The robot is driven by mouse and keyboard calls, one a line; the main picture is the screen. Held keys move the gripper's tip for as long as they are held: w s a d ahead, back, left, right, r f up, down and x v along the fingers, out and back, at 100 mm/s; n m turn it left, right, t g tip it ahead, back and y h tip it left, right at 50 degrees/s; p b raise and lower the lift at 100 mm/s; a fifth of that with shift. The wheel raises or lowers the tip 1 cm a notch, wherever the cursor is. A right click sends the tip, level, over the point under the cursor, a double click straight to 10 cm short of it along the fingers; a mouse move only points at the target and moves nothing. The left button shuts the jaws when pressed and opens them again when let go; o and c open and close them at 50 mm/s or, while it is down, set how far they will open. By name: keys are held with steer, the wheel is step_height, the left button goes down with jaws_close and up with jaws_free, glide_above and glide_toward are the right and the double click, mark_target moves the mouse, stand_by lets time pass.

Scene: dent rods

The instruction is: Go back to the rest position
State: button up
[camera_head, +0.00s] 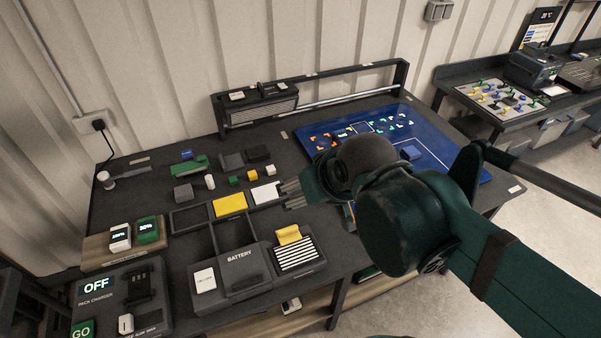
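My gripper (292,194) shows at the centre, its grey fingertips pointing left from my dark green arm. The two fingertips appear spread apart with nothing visible between them. They appear beside the right end of a white block (264,193) on the dark workbench (150,188); the height above the bench cannot be told. My arm reaches in from the right and hides part of the bench and the blue mat.
A yellow block (230,204) sits left of the white one. A battery box (240,270) and a charger reading OFF (97,286) stand at the front. A blue mat (455,165) with small coloured pieces lies behind my arm. A rail stand (260,108) lines the back.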

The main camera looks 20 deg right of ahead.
steer(key=shift+f+b, duration=2.4)
